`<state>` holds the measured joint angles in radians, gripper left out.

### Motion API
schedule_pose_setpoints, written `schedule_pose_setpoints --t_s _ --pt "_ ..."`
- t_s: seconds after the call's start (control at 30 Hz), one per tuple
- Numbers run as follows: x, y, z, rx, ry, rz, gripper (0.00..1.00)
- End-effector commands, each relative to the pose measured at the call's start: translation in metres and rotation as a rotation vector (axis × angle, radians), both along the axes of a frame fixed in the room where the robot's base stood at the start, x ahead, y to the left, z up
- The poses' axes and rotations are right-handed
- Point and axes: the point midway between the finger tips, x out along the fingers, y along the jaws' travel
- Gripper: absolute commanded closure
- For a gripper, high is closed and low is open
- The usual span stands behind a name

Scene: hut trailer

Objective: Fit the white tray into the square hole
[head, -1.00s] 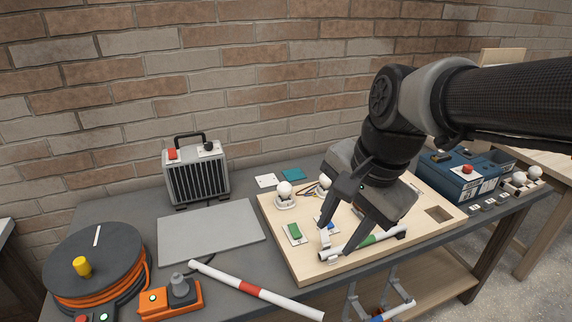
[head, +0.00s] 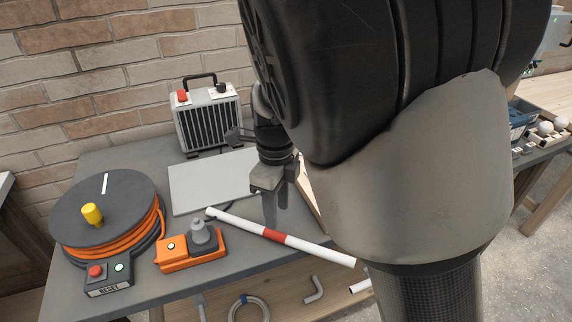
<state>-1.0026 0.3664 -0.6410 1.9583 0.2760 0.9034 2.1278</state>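My gripper (head: 273,218) hangs with its fingers pointing down near the right edge of a flat light grey plate (head: 205,183) on the grey table. The fingers are seen nearly edge-on, so the gap between them does not show, and I see nothing held. My arm covers most of the light wooden board (head: 308,190); only a sliver of its left side shows. The square hole is hidden behind my arm. I cannot make out a white tray in this view.
A white pipe with a red band (head: 275,237) lies across the table front. A heater (head: 208,118) stands against the brick wall. A cable reel (head: 108,210), a button box (head: 108,275) and an orange socket box (head: 190,250) fill the left. Pipe pieces (head: 314,290) lie below.

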Motion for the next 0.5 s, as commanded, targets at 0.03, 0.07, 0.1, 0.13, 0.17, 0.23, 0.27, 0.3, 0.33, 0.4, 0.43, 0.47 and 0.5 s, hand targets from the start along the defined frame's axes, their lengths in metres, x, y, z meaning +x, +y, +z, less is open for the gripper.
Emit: schedule_pose_setpoints --t_s 0.03,0.07,0.1,0.13,0.17,0.23,0.27,0.3,0.33,0.4,0.43,0.47,0.5 --pt "-0.001 -0.001 -0.013 -0.004 0.004 -0.001 0.6" --pt "-0.001 -0.001 -0.018 -0.003 0.003 -0.001 0.6" --pt "0.0 -0.001 -0.023 -0.002 0.002 -0.001 0.6" --pt "0.0 0.0 -0.026 -0.002 0.002 0.0 0.6" --pt "-0.001 -0.001 -0.029 -0.002 0.002 0.001 0.6" --pt "0.0 0.0 -0.033 -0.001 0.0 0.001 0.6" --pt "0.0 0.0 -0.034 -0.001 0.0 0.001 0.6" --pt "0.0 0.0 -0.035 0.0 0.0 0.001 0.6" --pt "0.0 0.0 -0.036 0.0 0.0 0.001 0.6" --pt "0.0 0.0 -0.041 -0.001 0.001 0.0 0.6" --pt "0.0 -0.001 -0.044 -0.001 0.001 0.0 0.6" --pt "0.0 -0.001 -0.048 -0.002 0.002 0.0 0.6" --pt "0.001 -0.002 -0.054 -0.002 0.003 0.001 0.6"
